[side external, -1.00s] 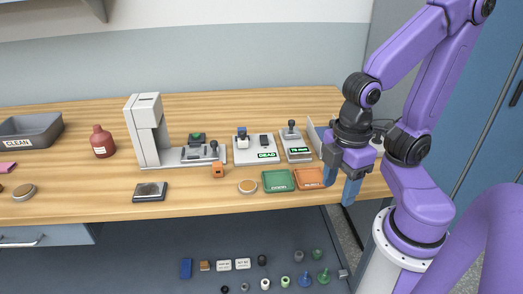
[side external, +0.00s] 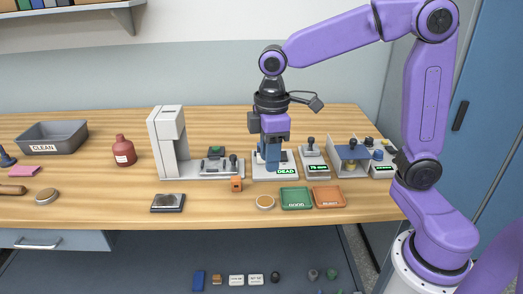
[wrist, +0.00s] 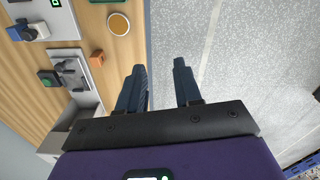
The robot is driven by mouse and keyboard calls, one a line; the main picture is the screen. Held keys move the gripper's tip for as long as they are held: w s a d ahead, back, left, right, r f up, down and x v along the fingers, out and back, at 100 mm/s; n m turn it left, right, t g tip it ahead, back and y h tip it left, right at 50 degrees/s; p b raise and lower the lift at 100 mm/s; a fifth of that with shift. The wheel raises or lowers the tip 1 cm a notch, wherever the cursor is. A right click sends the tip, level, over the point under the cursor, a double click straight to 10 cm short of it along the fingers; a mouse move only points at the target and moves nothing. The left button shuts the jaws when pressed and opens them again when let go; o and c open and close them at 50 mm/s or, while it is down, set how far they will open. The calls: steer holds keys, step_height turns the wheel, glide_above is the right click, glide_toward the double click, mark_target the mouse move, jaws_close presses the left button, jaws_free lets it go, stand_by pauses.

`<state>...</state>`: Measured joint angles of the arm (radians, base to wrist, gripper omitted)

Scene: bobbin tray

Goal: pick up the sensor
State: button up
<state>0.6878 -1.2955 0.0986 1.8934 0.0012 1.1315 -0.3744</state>
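No object is labelled as the sensor, and I cannot tell for certain which one it is. A small orange block (side external: 236,184) stands on the wooden bench in front of the grey press stand. It also shows in the wrist view (wrist: 97,58), left of the fingers. My gripper (side external: 272,168) points down at the station marked DEAD (side external: 288,171), hiding part of it. In the wrist view my gripper (wrist: 159,85) has its fingers apart, with only floor visible between them. A blue and white piece on that station (wrist: 22,30) shows at the upper left.
Green (side external: 296,198) and orange (side external: 328,197) trays lie near the front edge, beside a round disc (side external: 265,202). The press stand (side external: 167,145) and a station with a green display (side external: 313,160) flank my gripper. An open-fronted box (side external: 346,152) stands right. Bench wood at front left is partly clear.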

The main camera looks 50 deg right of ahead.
steer(key=w+d+r, duration=0.1)
steer(key=w+d, duration=0.3)
steer(key=w, duration=0.7)
steer(key=w+d+f+m, duration=0.1)
steer(key=w+d, duration=0.6)
steer(key=d, duration=0.3)
steer(key=w+d+f+m, duration=0.1)
steer(key=w+d, duration=0.5)
steer(key=d, duration=0.4)
step_height(320, 180, down, 12)
steer(key=shift+w+r, duration=0.15)
steer(key=shift+r, duration=0.05)
steer(key=shift+d+f, duration=0.1)
steer(key=shift+f, duration=2.5)
steer(key=shift+s, duration=0.2)
jaws_close()
